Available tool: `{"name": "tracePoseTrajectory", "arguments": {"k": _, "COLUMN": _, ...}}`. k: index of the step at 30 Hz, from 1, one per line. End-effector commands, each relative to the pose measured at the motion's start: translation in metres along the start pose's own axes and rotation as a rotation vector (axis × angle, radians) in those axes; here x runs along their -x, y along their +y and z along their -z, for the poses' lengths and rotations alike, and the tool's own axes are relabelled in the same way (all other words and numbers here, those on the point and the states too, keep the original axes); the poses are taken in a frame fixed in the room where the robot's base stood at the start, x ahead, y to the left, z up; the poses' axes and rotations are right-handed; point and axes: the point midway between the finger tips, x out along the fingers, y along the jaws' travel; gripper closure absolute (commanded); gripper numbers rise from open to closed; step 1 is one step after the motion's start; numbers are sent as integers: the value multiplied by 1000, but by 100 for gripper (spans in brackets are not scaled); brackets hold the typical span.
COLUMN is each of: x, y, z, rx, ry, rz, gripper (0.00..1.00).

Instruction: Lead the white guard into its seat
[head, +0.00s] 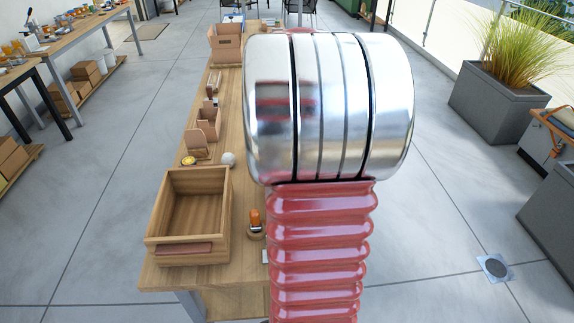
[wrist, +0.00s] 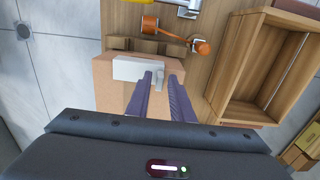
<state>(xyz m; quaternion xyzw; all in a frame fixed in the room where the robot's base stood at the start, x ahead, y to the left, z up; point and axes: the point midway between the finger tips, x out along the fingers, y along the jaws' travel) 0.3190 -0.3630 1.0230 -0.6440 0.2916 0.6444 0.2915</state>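A white guard (wrist: 128,68) shows in the wrist view as a flat white plate over the edge of a light brown block (wrist: 104,88). A small pale tab stands out from its right part. My gripper (wrist: 160,76) has two purple fingers pointing at the guard, with the tab between their tips. I cannot tell whether the fingers press on the tab or stand just clear of it. The guard's seat is not clearly identifiable. In the head view my own arm covers the gripper and the guard.
An orange lever (wrist: 174,32) lies just beyond the guard, near metal fittings. An open wooden box (wrist: 236,72) stands to its right; it also shows in the head view (head: 160,222) on the narrow wooden table (head: 160,274). Small wooden items and a round white ball (head: 228,159) stand farther along.

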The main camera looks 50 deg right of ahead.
Motion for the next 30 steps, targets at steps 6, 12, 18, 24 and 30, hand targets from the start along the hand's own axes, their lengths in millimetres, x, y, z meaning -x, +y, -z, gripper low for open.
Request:
{"name": "tracePoseTrajectory", "arguments": {"k": 6, "x": 2, "y": 0, "z": 0, "rx": 0, "ry": 0, "rz": 0, "gripper": 79}}
{"name": "tracePoseTrajectory", "arguments": {"k": 12, "x": 6, "y": 0, "z": 0, "rx": 0, "ry": 0, "rz": 0, "gripper": 79}}
{"name": "tracePoseTrajectory", "arguments": {"k": 18, "x": 10, "y": 0, "z": 0, "rx": 0, "ry": 1, "rz": 0, "gripper": 79}}
{"name": "tracePoseTrajectory", "arguments": {"k": 24, "x": 14, "y": 0, "z": 0, "rx": 0, "ry": 1, "rz": 0, "gripper": 79}}
{"name": "tracePoseTrajectory", "arguments": {"k": 30, "x": 18, "y": 0, "z": 0, "rx": 0, "ry": 1, "rz": 0, "gripper": 79}}
